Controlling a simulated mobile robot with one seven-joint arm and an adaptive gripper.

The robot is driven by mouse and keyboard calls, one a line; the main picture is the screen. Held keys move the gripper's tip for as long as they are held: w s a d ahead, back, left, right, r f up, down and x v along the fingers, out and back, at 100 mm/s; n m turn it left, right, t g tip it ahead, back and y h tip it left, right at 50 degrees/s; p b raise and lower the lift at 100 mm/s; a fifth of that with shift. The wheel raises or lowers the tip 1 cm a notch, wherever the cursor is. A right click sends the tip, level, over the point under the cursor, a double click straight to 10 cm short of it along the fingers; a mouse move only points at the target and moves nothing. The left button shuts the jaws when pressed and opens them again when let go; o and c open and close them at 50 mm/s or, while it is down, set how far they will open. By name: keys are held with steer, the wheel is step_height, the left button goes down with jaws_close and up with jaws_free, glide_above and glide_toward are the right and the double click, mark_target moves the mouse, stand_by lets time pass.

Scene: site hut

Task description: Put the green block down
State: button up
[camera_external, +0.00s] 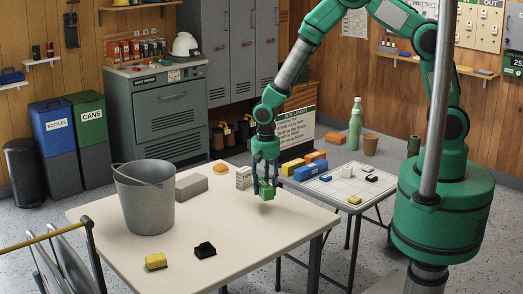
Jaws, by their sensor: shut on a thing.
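My gripper (265,184) points down over the right part of the cream table (225,255). It is shut on a green block (266,189), which appears a little above the tabletop near the table's right edge. The fingers hide part of the block. Whether the block touches the table is hard to tell, but a gap seems to show below it.
A grey bucket (146,200), grey brick (191,186), orange ball-like item (221,168), white box (244,177), yellow block (156,261) and black block (205,249) stand on the table. A second table (345,205) holds coloured blocks and a white grid board.

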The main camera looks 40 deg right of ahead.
steer(key=s+a+n, duration=0.1)
steer(key=s+a, duration=0.2)
steer(key=s+a+n, duration=0.1)
steer(key=s+a, duration=0.2)
steer(key=a, duration=0.1)
steer(key=s+a+f+n, duration=0.1)
steer(key=s+a, duration=0.2)
steer(key=shift+a+n, duration=0.35)
steer(key=shift+n, duration=0.05)
steer(key=b, duration=0.3)
glide_above(215, 226)
steer(key=shift+s+d+f, duration=0.2)
steer(key=shift+f, duration=0.2)
steer(key=shift+s+d+f, duration=0.15)
steer(key=shift+d+f, duration=0.05)
steer(key=shift+f, duration=0.2)
steer(key=shift+w+a, duration=0.4)
steer(key=shift+w, duration=0.1)
steer(key=shift+f+b, duration=0.35)
steer(key=shift+f, duration=1.35)
steer(key=shift+f, duration=0.1)
